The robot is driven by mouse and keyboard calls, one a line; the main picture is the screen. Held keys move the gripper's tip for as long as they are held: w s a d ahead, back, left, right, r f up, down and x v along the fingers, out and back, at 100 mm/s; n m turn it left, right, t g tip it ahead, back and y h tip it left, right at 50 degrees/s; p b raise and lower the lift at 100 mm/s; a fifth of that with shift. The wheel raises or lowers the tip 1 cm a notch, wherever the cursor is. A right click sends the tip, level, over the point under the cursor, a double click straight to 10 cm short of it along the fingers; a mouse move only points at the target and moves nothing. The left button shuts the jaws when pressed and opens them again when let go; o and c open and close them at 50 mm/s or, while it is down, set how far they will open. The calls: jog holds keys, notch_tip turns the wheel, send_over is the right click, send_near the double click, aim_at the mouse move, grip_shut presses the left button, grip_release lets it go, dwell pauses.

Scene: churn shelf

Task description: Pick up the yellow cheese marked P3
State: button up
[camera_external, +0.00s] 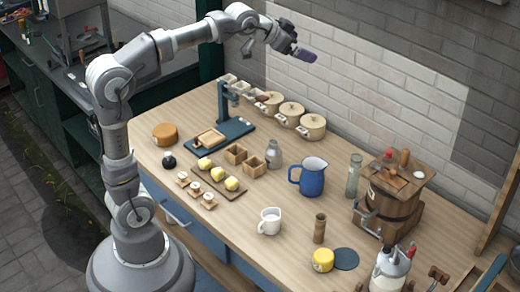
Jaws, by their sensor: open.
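A small yellow round (323,260) that looks like a cheese sits at the front right of the wooden bench, with a pale patch on its side. Any marking is too small to read. Several pale yellow lumps (231,184) lie on a wooden board (238,195) at left of centre, and an orange-brown round (165,134) stands at the left. I cannot tell by label which is P3. My gripper (305,55) is raised high over the back of the bench, before the brick wall, far from all of these. It is open and holds nothing visible.
A dark blue disc (346,259) lies right beside the yellow round. A wooden cylinder (320,228), white mug (270,221), blue jug (313,176) and metal can (390,271) stand nearby. A wooden churn (388,210) fills the right. Lidded pots (291,113) line the back wall.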

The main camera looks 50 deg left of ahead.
jog(key=s+a+r+n+t+b, duration=0.1)
jog(key=s+a+r, duration=0.2)
jog(key=r, duration=0.1)
jog(key=s+a+r+n+t+y, duration=0.1)
jog(key=s+a+r+n, duration=0.1)
jog(key=s+a+r, duration=0.1)
jog(key=s+a+r+n+t+y+b, duration=0.1)
jog(key=s+a+r+t, duration=0.1)
jog(key=s+a+r, duration=0.1)
jog(key=shift+s+a+r+n+b, duration=0.3)
jog(key=shift+s+r+n+b, duration=0.1)
jog(key=shift+s+r, duration=0.35)
jog(key=shift+c, duration=0.3)
jog(key=shift+w, duration=0.15)
